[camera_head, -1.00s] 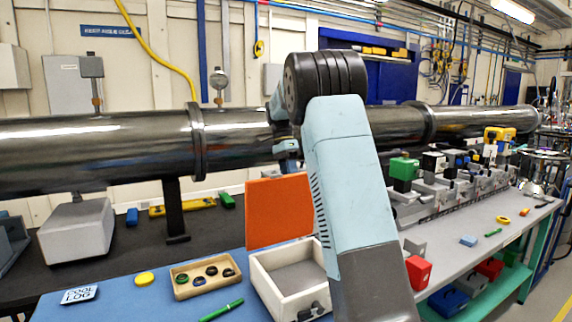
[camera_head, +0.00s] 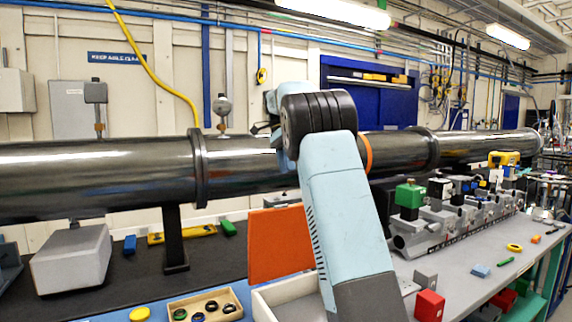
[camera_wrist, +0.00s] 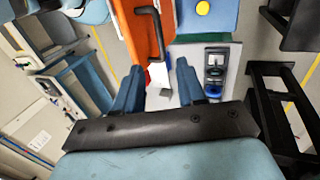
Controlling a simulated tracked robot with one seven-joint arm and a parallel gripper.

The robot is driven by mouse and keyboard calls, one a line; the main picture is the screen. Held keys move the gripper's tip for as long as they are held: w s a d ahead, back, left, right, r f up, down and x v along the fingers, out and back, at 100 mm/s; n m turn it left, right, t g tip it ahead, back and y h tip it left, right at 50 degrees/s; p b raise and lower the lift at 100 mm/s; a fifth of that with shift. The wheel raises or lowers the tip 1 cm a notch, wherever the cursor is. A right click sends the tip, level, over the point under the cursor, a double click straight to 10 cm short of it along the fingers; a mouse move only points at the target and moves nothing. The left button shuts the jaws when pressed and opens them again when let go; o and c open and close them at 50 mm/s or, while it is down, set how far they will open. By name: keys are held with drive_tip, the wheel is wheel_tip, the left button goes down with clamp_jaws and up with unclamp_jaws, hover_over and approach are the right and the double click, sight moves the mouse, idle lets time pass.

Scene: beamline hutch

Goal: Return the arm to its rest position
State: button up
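My arm rises through the middle of the head view, light blue with a black ribbed joint, in front of the dark pipe (camera_head: 90,165). The gripper end is hidden behind that joint in the head view. In the wrist view my gripper (camera_wrist: 158,78) shows two blue fingers spread apart. I see nothing held between them. A black bent handle, an orange panel and a grey surface show beyond the fingers, apparently at a distance.
An orange panel (camera_head: 279,245) stands upright beside a white open box (camera_head: 262,305). A tan tray (camera_head: 176,307) holds several dark rings. A red block (camera_head: 429,306) and a green-topped device (camera_head: 409,196) are right of my arm. The long pipe crosses behind it.

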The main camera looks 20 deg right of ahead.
idle(0.4)
drive_tip(key=s+a+n+t, duration=0.2)
drive_tip(key=s+n+t, duration=0.15)
drive_tip(key=s, duration=0.65)
drive_tip(key=s+a+n+t, duration=0.25)
drive_tip(key=s+n, duration=0.25)
drive_tip(key=s, duration=0.6)
drive_tip(key=s+a+f+n+t, duration=0.2)
drive_tip(key=s+f+n, duration=0.2)
drive_tip(key=s, duration=0.5)
drive_tip(key=s+a+f+n+t, duration=0.1)
drive_tip(key=s+a+f+n, duration=0.2)
drive_tip(key=s+f, duration=0.5)
drive_tip(key=shift+s+a+f+n+t, duration=0.2)
drive_tip(key=shift+s+n+t, duration=0.2)
drive_tip(key=shift+s+n, duration=0.3)
